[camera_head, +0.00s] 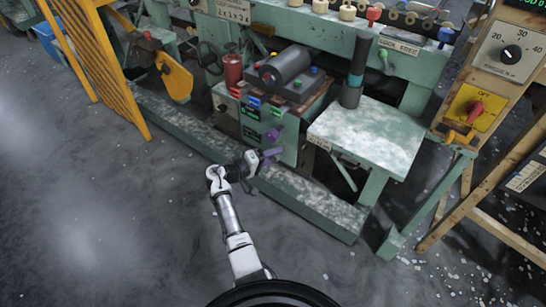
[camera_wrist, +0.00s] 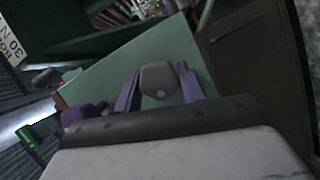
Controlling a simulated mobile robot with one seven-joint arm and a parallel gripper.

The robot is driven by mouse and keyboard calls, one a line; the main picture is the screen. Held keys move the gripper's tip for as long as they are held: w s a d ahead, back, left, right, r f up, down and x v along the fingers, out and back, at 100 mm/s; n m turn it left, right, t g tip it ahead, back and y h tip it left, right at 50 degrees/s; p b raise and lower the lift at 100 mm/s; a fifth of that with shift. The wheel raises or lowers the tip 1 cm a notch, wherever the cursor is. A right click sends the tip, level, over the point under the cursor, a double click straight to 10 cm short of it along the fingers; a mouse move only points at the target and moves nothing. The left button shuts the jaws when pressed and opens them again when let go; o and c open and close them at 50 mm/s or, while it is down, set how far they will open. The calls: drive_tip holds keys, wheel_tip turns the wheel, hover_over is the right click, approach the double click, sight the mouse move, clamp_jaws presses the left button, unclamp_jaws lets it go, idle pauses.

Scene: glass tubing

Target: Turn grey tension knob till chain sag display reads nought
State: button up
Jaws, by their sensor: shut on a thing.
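My gripper (camera_wrist: 160,88) has its two purple fingers on either side of a grey knob (camera_wrist: 160,78), shut on it. The knob's rounded grey face stands out from a pale green machine panel (camera_wrist: 112,72). In the head view my gripper (camera_head: 270,155) is at the lower right side of the green machine's control box, and the knob is hidden there. Small dark displays with green readouts (camera_head: 251,111) sit on the box front, but their figures are too small to read. I cannot tell which is the chain sag display.
A purple part (camera_wrist: 85,112) sticks out left of my gripper, with a green cylinder (camera_wrist: 28,138) farther left. A green-topped side table (camera_head: 375,140) stands right of the control box. A yellow guard (camera_head: 95,60) is at left. Open floor lies in front.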

drive_tip(key=n+h, duration=0.1)
drive_tip(key=n, duration=0.2)
drive_tip(key=shift+f, duration=0.1)
drive_tip(key=n+t, duration=0.1)
drive_tip(key=n, duration=0.1)
drive_tip(key=n+h, duration=0.1)
drive_tip(key=n, duration=0.2)
drive_tip(key=shift+t+h, duration=0.3)
drive_tip(key=shift+t, duration=0.1)
drive_tip(key=n+t+p, duration=0.1)
drive_tip(key=n+t, duration=0.1)
drive_tip(key=n, duration=0.3)
drive_tip(key=shift+s+d, duration=0.1)
drive_tip(key=shift+f+n+t+y+p, duration=0.1)
drive_tip(key=shift+n+t+y+p, duration=0.35)
drive_tip(key=shift+n, duration=1.05)
drive_tip(key=shift+f+n+t+y+p, duration=0.15)
drive_tip(key=shift+n+t+p, duration=0.4)
drive_tip(key=shift+n+t, duration=0.7)
drive_tip(key=shift+n, duration=0.55)
drive_tip(key=o, duration=1)
drive_tip(key=shift+r, duration=0.1)
drive_tip(key=shift+c, duration=0.2)
